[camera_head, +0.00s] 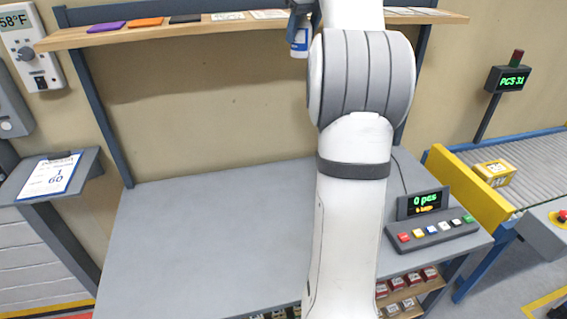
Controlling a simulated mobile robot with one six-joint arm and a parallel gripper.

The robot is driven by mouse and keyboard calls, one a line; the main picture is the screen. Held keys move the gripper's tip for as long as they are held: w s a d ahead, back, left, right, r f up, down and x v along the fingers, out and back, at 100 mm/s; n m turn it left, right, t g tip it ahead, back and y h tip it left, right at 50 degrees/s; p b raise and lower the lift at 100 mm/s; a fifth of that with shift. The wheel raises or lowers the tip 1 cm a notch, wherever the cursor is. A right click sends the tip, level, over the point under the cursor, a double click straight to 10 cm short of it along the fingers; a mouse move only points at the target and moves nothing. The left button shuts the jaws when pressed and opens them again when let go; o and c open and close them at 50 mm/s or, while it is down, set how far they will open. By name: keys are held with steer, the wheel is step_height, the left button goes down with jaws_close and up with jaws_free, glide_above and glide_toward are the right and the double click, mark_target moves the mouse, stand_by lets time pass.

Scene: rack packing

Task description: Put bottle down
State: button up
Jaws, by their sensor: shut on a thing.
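My gripper (303,14) is at the top of the view, in front of the wooden shelf. It is shut on a white bottle with a blue label (300,41). The lower part of the bottle shows below the jaws, roughly upright and just under the shelf's front edge in the picture. Its upper part is hidden by my gripper. My arm covers the right middle of the view.
The wooden shelf (190,31) carries purple, orange and black flat items on the left. The grey table (205,235) is bare on its left and middle. A button panel (432,234) with a display stands on its right. A conveyor (540,158) carries a yellow box (493,173).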

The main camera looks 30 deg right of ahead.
steer(key=shift+d, duration=0.2)
steer(key=shift+s, duration=0.15)
step_height(320, 180, down, 34)
steer(key=w+a+m+b, duration=0.1)
steer(key=w+m+b, duration=0.15)
steer(key=b, duration=0.35)
steer(key=shift+h, duration=0.5)
steer(key=shift+s+a+f+b, duration=0.5)
steer(key=shift+s+f+b, duration=0.25)
steer(key=shift+f, duration=3.05)
steer(key=shift+s+a+f+b, duration=0.45)
steer(key=shift+s+f+b, duration=0.3)
steer(key=shift+f, duration=3)
steer(key=shift+s+a+f+b, duration=0.5)
steer(key=shift+s+f+b, duration=0.25)
steer(key=shift+f, duration=3.05)
